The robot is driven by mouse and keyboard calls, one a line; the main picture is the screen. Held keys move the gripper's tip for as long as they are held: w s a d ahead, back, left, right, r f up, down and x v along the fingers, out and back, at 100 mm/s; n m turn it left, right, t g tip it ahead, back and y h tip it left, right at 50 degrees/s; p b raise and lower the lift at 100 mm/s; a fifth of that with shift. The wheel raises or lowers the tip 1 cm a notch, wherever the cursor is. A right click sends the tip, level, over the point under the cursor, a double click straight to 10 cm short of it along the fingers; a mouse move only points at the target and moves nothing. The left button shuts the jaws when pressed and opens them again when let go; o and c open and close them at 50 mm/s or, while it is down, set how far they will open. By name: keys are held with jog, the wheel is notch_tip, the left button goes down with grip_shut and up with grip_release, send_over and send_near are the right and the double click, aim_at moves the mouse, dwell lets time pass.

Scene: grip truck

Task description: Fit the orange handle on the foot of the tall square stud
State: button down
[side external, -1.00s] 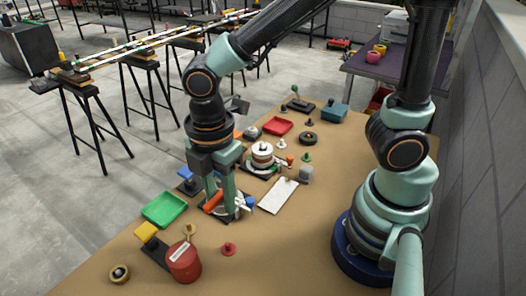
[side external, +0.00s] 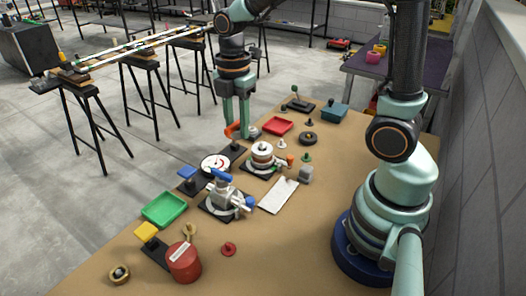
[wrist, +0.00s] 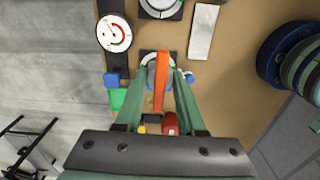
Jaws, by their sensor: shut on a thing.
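My gripper (side external: 238,134) is shut on the orange handle (side external: 231,130) and hangs high, apart from the bench. In the wrist view the handle (wrist: 159,82) stands lengthwise between the two green fingers. In that view the gripper lines up with a grey valve (wrist: 151,62), partly hidden behind the handle and fingers. In the side external view this valve (side external: 222,191) sits on a dark plate with a blue lever (side external: 220,174) on top. I cannot pick out the tall square stud with certainty.
A round gauge (side external: 215,163) on a dark plate and a white layered round unit (side external: 262,152) stand behind the valve. A white tablet (side external: 278,195), green tray (side external: 164,209), red can (side external: 184,262) and red tray (side external: 278,126) surround it. The bench front right is clear.

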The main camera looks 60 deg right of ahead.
send_over(262, 142)
notch_tip(262, 142, down, 2)
jog(key=shift+a+f, duration=0.1)
jog(key=shift+f, duration=2.55)
jog(key=shift+f, duration=1.55)
dwell(0.7)
jog(key=shift+c, duration=0.5)
grip_release()
jog(key=shift+r, duration=0.1)
jog(key=shift+r, duration=3.7)
